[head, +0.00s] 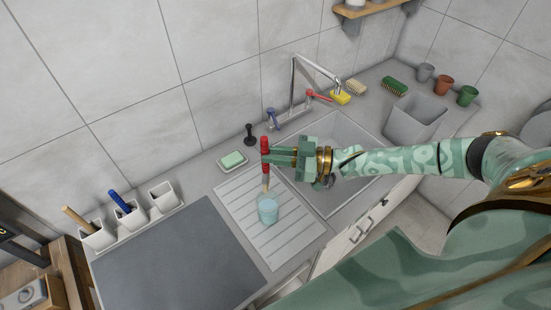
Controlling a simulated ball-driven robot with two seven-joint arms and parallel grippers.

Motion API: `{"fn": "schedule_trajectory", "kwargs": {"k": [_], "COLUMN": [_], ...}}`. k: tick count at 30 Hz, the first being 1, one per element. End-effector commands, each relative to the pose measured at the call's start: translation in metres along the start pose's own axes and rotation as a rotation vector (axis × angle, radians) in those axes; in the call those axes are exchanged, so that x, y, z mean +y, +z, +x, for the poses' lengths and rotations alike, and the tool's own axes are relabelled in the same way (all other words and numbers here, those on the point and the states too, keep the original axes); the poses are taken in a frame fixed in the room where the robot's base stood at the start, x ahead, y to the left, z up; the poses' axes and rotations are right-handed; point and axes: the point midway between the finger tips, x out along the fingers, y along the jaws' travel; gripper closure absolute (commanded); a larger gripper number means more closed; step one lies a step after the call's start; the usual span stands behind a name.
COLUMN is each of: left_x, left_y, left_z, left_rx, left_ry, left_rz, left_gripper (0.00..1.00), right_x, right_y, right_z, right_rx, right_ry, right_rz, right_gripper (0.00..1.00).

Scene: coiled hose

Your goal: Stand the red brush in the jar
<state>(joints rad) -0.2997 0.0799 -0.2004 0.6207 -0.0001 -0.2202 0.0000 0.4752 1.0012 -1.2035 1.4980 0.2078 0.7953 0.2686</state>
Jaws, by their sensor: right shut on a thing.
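The red brush (265,143) is held upright in my right gripper (268,155), which comes in from the right and is shut on it. Red parts show above and below the fingers, and a thin pale lower part points down. The light blue jar (268,212) stands on the ribbed drainboard directly below the brush in the picture. The brush's lower end shows close to the jar's rim; I cannot tell whether it is above the rim or just inside. My left gripper is not in view.
The sink (345,135) with its tap (294,82) lies behind and under my right arm. A green soap on a dish (232,160) and a black stopper (249,133) are near the wall. White holders (163,196) and a dark board (175,262) are at left.

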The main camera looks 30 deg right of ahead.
Motion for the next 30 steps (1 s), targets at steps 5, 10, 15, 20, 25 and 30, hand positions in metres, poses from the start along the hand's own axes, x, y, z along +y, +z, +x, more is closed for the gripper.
{"fn": "schedule_trajectory", "kwargs": {"k": [5, 10, 15, 20, 25, 30], "left_x": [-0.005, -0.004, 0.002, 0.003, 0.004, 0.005], "left_y": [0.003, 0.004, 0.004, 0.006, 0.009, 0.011], "left_z": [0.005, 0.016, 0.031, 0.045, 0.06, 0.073], "left_rx": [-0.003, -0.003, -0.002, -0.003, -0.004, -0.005], "left_ry": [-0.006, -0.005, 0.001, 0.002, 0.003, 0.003], "left_rz": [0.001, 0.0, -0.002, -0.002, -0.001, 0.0], "left_gripper": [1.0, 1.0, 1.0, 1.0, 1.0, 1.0], "right_x": [0.0, -0.001, -0.001, -0.001, -0.001, -0.001], "right_y": [0.005, 0.017, 0.033, 0.049, 0.065, 0.081], "right_z": [0.0, 0.0, 0.001, 0.001, 0.001, 0.001], "right_rx": [0.011, 0.01, 0.01, 0.01, 0.01, 0.01], "right_ry": [-0.001, -0.002, -0.003, -0.003, -0.003, -0.003], "right_rz": [0.0, 0.001, 0.0, 0.0, 0.001, 0.001], "right_gripper": [1.0, 1.0, 1.0, 1.0, 1.0, 1.0]}}
